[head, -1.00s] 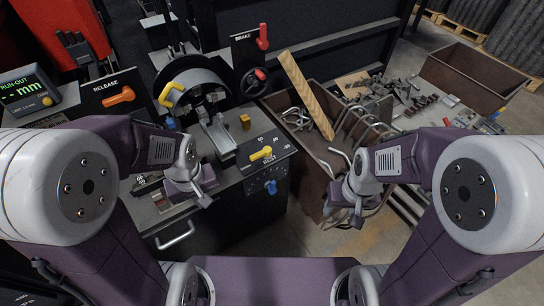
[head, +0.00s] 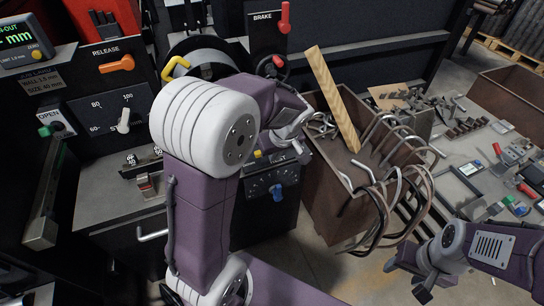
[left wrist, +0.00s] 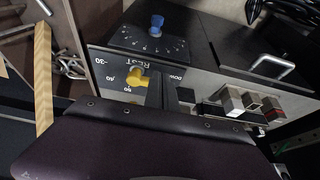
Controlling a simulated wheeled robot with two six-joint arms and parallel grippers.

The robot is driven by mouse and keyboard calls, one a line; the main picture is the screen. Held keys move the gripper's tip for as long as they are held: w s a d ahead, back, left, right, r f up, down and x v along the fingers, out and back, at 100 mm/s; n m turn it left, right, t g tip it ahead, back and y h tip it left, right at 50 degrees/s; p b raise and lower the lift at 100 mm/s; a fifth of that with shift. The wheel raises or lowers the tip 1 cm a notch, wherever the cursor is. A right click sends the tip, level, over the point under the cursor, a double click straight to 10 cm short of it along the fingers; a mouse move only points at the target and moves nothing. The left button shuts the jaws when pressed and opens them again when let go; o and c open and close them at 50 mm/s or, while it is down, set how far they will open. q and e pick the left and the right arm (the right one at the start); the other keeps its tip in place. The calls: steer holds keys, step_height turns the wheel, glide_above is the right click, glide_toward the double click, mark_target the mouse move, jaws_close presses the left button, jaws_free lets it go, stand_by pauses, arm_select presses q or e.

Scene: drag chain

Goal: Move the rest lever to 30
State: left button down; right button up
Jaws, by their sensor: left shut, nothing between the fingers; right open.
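The rest lever is yellow, on a dark plate marked REST. In the head view only a bit of the rest lever (head: 258,154) shows behind my left arm. In the left wrist view the rest lever (left wrist: 138,78) shows plainly, with numbers around it, but I cannot read its exact setting. My right gripper (head: 405,279) is open and empty, low at the right over the floor.
A blue knob (head: 277,193) sits on the cabinet front below the plate. A brown bin (head: 330,200) with bent bars and a wooden plank (head: 332,98) stands close right. A red brake lever (head: 285,17) and orange release lever (head: 117,64) are behind.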

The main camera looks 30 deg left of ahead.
arm_select(q)
steer(key=w+a+f, duration=0.1)
steer(key=a+f, duration=0.1)
steer(key=w+a+f, duration=0.1)
steer(key=w+f, duration=0.1)
steer(key=f, duration=0.1)
steer(key=w+a+f+b, duration=0.1)
steer(key=a+f, duration=0.1)
steer(key=f, duration=0.1)
steer(key=shift+w+a, duration=0.3)
